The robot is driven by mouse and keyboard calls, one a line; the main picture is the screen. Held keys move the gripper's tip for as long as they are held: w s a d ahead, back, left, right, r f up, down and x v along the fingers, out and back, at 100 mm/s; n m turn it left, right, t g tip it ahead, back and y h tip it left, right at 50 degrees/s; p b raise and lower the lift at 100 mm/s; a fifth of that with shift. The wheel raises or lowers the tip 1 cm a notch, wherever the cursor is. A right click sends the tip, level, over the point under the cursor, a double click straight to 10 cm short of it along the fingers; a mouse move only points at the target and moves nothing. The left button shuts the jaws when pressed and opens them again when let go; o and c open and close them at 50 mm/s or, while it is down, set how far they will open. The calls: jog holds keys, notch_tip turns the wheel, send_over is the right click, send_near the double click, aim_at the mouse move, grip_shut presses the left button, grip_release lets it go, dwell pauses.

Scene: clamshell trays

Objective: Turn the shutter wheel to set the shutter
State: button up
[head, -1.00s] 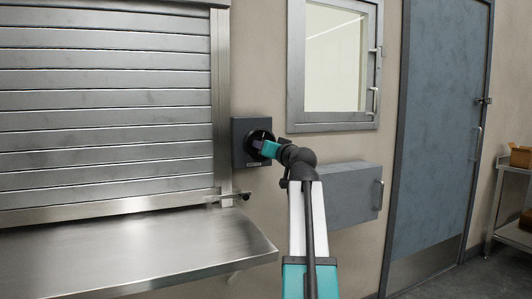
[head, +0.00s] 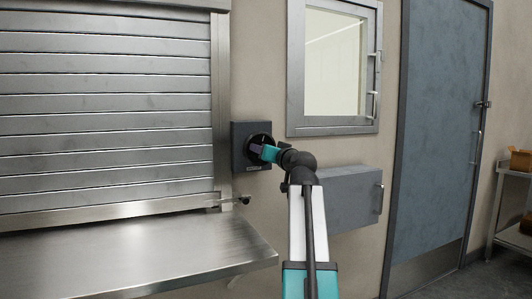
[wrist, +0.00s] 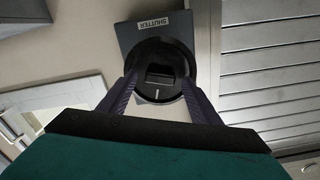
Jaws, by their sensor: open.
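The shutter wheel (wrist: 172,55) is a round black dial with a raised grip bar and a white mark, on a dark grey box labelled SHUTTER (wrist: 127,40). In the head view the box (head: 238,155) is on the wall right of the shutter, and my arm partly hides the wheel. My gripper (wrist: 160,82) is open, with one finger at each side of the wheel's lower part. I cannot tell whether the fingers touch it. The slatted metal roller shutter (head: 105,100) reaches down near the counter.
A steel counter (head: 140,255) juts out below the shutter. A latch (head: 235,200) sits at its frame. A framed window (head: 335,65), a grey wall box (head: 350,200) and a blue-grey door (head: 438,130) are to the right. A shelf with a cardboard box (head: 521,160) stands far right.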

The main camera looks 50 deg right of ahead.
jog(key=p+v, duration=0.1)
jog(key=v, duration=1.2)
jog(key=shift+s+p, duration=0.3)
jog(key=shift+s, duration=0.1)
jog(key=shift+a, duration=0.1)
